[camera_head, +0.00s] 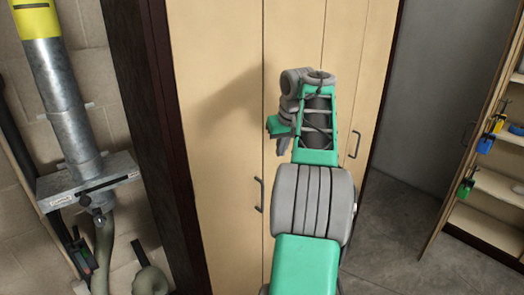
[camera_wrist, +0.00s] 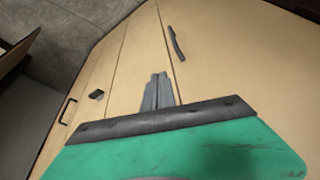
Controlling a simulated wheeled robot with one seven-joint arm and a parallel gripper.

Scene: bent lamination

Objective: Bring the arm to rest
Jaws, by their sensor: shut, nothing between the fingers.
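My arm, green and grey, reaches up in front of a tall pale wooden cabinet (camera_head: 228,120) in the head view. My gripper (camera_head: 283,146) shows at the left side of the arm's end, close in front of the cabinet doors. In the wrist view, the two grey fingers of my gripper (camera_wrist: 157,90) are together and hold nothing. The cabinet doors (camera_wrist: 215,65) fill most of the wrist view behind them. I cannot tell the exact gap between the fingers and the doors.
The cabinet has dark handles at left (camera_head: 259,194) and right (camera_head: 355,145). A metal duct (camera_head: 60,95) stands at the left by a block wall. An open shelf unit (camera_head: 480,215) with several coloured clamps stands at the right. Bare floor (camera_head: 390,225) lies between.

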